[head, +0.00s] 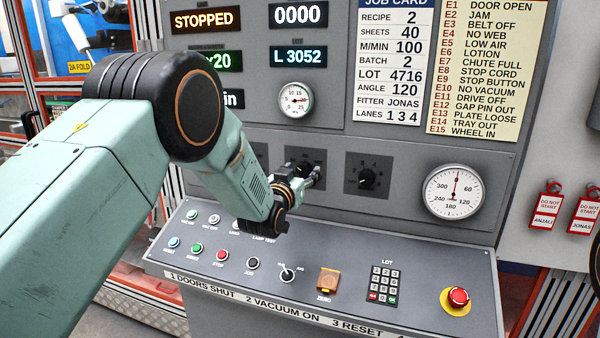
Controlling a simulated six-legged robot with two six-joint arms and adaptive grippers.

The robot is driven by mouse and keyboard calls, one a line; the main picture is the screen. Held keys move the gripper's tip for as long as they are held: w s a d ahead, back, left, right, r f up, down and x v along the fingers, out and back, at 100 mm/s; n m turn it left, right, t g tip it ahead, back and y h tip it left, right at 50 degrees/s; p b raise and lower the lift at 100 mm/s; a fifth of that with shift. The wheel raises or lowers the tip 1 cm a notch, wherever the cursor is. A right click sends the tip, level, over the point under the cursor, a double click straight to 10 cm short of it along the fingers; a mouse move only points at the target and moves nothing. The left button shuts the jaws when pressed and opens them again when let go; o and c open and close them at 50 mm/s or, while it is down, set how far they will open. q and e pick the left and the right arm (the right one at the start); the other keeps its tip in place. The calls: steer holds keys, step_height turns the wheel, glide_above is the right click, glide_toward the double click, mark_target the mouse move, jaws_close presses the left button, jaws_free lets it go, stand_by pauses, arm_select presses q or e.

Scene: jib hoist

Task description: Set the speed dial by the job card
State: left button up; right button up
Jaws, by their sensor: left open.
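The job card (391,60) is at the top and reads recipe 2, sheets 40, m/min 100, batch 2, lot 4716, angle 120. I cannot read which one is marked speed. My left gripper (316,176) is open, in front of the left dial's plate; I cannot tell if it touches the knob. My right gripper is not in view.
A round gauge (454,192) is to the right, a smaller gauge (295,100) above. The sloping desk below carries push buttons, a keypad (384,285), an orange zero switch (328,281) and a red stop button (458,298). The display (205,19) reads STOPPED.

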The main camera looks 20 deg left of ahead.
arm_select(q)
steer(key=shift+w+f, duration=0.25)
steer(key=shift+w, duration=0.05)
steer(key=shift+w+a+f, duration=0.1)
steer(key=shift+w+f, duration=0.3)
steer(key=shift+w, duration=0.15)
steer(key=c, duration=0.3)
steer(key=shift+a, duration=0.1)
steer(key=shift+c, duration=0.7)
steer(key=shift+s+r, duration=0.4)
steer(key=shift+s, duration=0.15)
steer(key=c, duration=0.3)
steer(key=shift+c, duration=2.2)
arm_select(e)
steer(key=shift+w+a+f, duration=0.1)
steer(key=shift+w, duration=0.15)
